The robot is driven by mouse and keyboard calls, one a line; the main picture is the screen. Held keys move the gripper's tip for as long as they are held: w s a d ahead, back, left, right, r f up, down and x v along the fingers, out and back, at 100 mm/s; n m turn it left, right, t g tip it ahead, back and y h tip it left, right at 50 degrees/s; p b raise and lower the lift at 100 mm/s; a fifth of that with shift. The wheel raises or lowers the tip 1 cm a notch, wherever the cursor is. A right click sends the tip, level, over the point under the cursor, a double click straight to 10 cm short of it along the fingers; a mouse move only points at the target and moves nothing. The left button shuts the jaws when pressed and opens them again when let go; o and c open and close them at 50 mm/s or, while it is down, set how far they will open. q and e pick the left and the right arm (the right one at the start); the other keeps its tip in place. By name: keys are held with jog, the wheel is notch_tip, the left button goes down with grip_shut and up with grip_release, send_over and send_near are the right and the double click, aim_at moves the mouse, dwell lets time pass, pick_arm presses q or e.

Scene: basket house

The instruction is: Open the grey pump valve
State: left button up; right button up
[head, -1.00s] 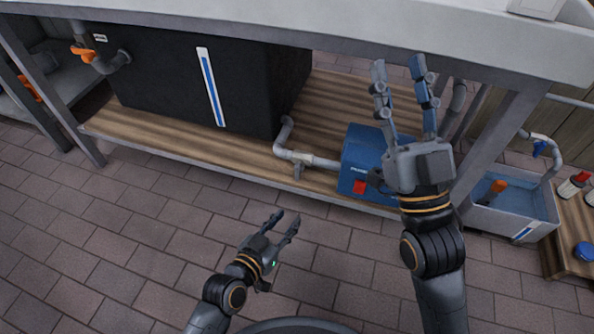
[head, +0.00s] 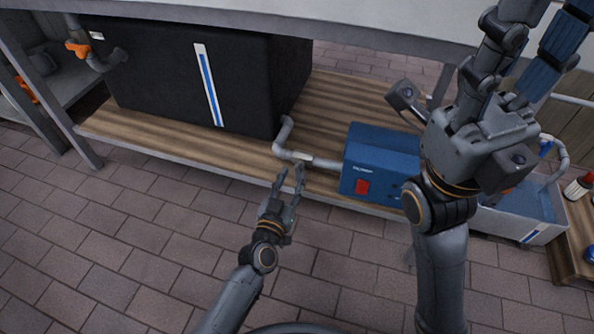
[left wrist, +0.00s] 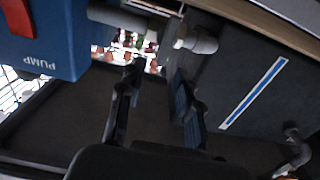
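The grey pump valve (head: 304,157) sits on the pale pipe between the black tank (head: 170,75) and the blue pump (head: 372,150). Its lever is hard to make out behind my fingers. My left gripper (head: 290,176) is open and empty, with its fingertips just below and in front of the valve. I cannot tell whether a finger touches it. In the left wrist view the open fingers (left wrist: 156,82) point toward the pipework, with the pump (left wrist: 45,40) at left. My right gripper (head: 535,45) is open and empty, raised in front of the bench's right side.
The wooden shelf (head: 165,140) carries tank and pump under a pale bench top (head: 340,22). The pump has a red switch (head: 362,187). A blue-grey basin (head: 520,222) stands at right. An orange-handled valve (head: 77,48) is at upper left. The paved floor in front is clear.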

aim_at(296, 169)
pick_arm(q)
jog(key=b+x, duration=0.1)
jog(key=x, duration=0.3)
jog(key=shift+w+d, duration=0.15)
jog(key=shift+w, duration=0.25)
grip_shut()
